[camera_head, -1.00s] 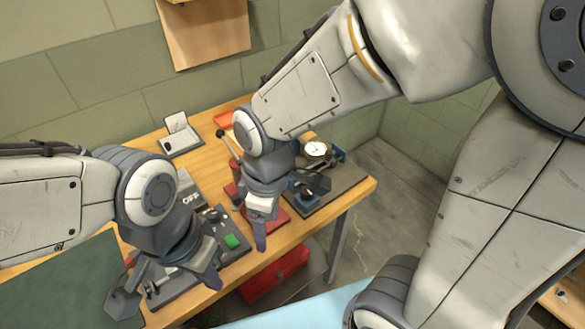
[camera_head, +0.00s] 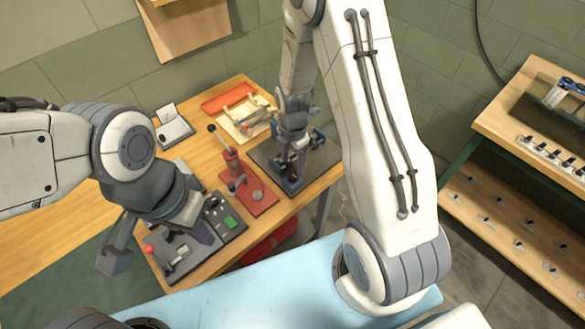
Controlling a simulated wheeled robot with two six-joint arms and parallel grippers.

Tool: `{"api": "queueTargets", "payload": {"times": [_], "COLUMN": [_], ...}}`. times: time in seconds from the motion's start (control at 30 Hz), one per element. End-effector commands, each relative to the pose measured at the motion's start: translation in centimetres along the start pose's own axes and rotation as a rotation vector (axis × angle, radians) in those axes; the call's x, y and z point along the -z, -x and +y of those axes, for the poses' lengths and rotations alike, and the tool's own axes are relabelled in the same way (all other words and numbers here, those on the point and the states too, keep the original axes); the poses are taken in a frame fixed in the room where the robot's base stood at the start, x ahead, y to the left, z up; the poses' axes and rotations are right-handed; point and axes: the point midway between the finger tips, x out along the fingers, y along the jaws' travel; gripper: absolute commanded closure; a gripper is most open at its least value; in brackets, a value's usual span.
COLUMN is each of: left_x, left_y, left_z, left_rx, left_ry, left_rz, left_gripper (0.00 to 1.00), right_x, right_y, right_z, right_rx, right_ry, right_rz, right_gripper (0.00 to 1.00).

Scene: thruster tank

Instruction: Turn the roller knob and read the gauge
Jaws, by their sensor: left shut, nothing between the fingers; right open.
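The gauge fixture is a dark plate (camera_head: 267,155) with blue parts (camera_head: 318,137) at the right end of the wooden bench. My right gripper (camera_head: 291,170) is open and hangs over this plate from above. It and the wrist hide the middle of the fixture, so the white gauge dial does not show. I cannot make out the roller knob or whether a finger touches it. My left gripper (camera_head: 204,232) is shut and empty, above the front edge of the bench by the switch box.
A red lever press (camera_head: 256,198) stands left of the plate. A switch box with a green button (camera_head: 229,223) and a grey device with a red knob (camera_head: 150,250) lie near my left gripper. An orange tray (camera_head: 228,97) is at the back. Shelves (camera_head: 530,150) stand at the right.

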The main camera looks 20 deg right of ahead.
Motion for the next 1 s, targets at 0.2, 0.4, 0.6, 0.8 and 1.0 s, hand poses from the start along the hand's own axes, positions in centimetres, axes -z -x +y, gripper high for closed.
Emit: {"api": "queueTargets", "payload": {"times": [0.2, 0.4, 0.6, 0.8, 1.0], "left_x": [0.1, 0.1, 0.1, 0.1, 0.1], "left_y": [1.1, 1.4, 1.4, 1.4, 1.4], "left_z": [0.1, 0.1, 0.1, 0.1, 0.1], "left_rx": [0.000, 0.000, 0.000, 0.000, 0.000], "left_ry": [-0.002, -0.003, -0.003, -0.003, -0.002], "left_rz": [0.000, 0.000, 0.000, 0.000, 0.000], "left_gripper": [1.00, 1.00, 1.00, 1.00, 1.00], "right_x": [0.1, 0.0, 0.0, 0.0, 0.0], "right_y": [-3.3, -4.9, -5.2, -5.2, -5.2], "right_z": [-0.1, 0.0, 0.0, 0.0, 0.0], "right_rx": [0.003, 0.000, -0.001, -0.001, -0.001], "right_ry": [-0.001, -0.001, -0.001, -0.001, -0.001], "right_rz": [0.001, 0.000, 0.000, 0.000, 0.000], "right_gripper": [0.26, 0.26, 0.26, 0.53, 1.00]}}
